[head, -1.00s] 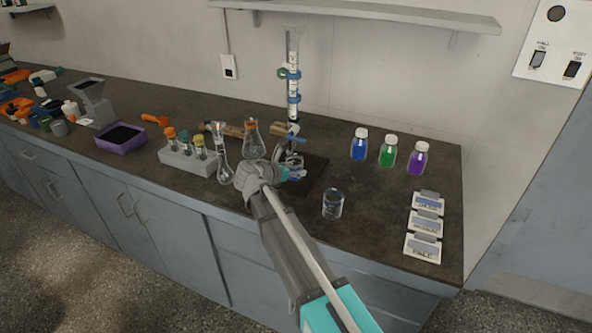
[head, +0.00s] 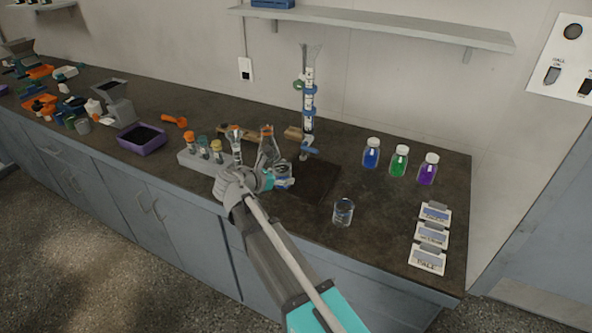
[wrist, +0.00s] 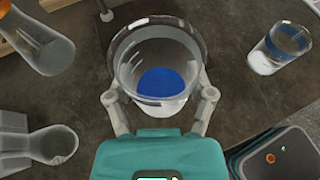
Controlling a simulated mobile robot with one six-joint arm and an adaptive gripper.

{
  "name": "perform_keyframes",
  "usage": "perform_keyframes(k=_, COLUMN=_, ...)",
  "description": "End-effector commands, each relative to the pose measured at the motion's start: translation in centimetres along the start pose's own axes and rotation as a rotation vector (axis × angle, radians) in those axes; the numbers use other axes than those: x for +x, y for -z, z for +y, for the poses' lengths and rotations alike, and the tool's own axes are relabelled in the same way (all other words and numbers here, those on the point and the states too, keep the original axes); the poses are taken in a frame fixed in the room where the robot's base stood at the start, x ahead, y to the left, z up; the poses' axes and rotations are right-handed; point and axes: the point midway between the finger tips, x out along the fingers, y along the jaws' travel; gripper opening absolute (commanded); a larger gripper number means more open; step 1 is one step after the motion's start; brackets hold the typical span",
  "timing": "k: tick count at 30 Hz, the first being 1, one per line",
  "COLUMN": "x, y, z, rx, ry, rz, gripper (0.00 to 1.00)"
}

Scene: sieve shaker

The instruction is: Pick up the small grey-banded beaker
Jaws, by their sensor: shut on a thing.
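My gripper (head: 270,181) is shut on a clear glass beaker (wrist: 160,36), with one finger on each side of its wall. The held beaker is upright, and a blue patch shows low inside it in the wrist view. It also shows in the head view (head: 284,176), partly hidden by my gripper. Another clear beaker (head: 344,213) stands on the bench to the right of my gripper. It shows a blue band in the wrist view (wrist: 281,46).
A conical flask (head: 268,150), a volumetric flask (head: 236,147) and a rack of stoppered vials (head: 190,160) stand close to my gripper. A burette (head: 309,100) rises behind. Blue (head: 371,155), green (head: 399,162) and purple (head: 428,170) bottles stand right.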

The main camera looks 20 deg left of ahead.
Motion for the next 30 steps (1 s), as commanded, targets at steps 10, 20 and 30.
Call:
perform_keyframes(k=10, x=-3.8, y=-0.4, z=0.0, rx=0.001, ry=-0.001, rz=-0.001, gripper=0.21)
perform_keyframes(k=20, x=-4.1, y=-0.3, z=0.0, rx=0.001, ry=0.000, rz=-0.001, gripper=0.21)
perform_keyframes(k=30, x=-4.1, y=-0.3, z=0.0, rx=0.001, ry=0.000, rz=-0.001, gripper=0.21)
